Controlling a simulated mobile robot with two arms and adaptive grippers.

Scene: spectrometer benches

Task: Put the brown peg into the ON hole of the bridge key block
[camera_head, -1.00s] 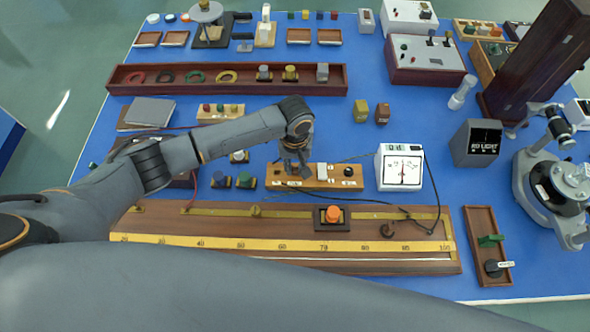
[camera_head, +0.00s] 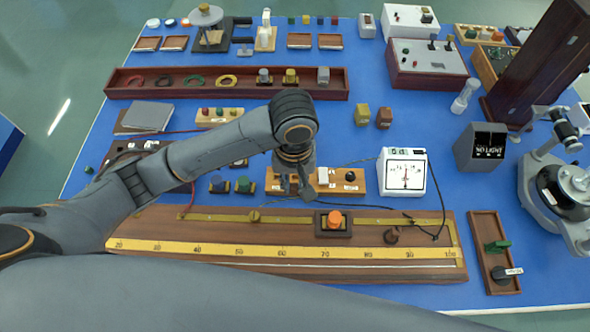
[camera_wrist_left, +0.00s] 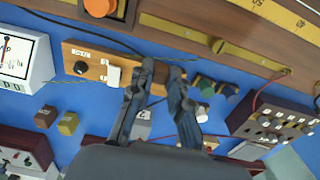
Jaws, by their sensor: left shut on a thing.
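The bridge key block (camera_head: 338,187) is a light wooden strip with a white switch and a black knob, lying behind the long ruler board. It also shows in the left wrist view (camera_wrist_left: 84,54). My left gripper (camera_head: 295,191) is over the left part of this block, pointing down. The ON hole cannot be made out. My right gripper is out of view.
The white meter (camera_head: 402,172) stands just right of the block. The ruler board (camera_head: 230,243) with an orange knob (camera_head: 334,217) lies in front. Blue and green knobs (camera_head: 232,184) are to the left. Thin wires cross nearby. Blue table is clear behind the meter.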

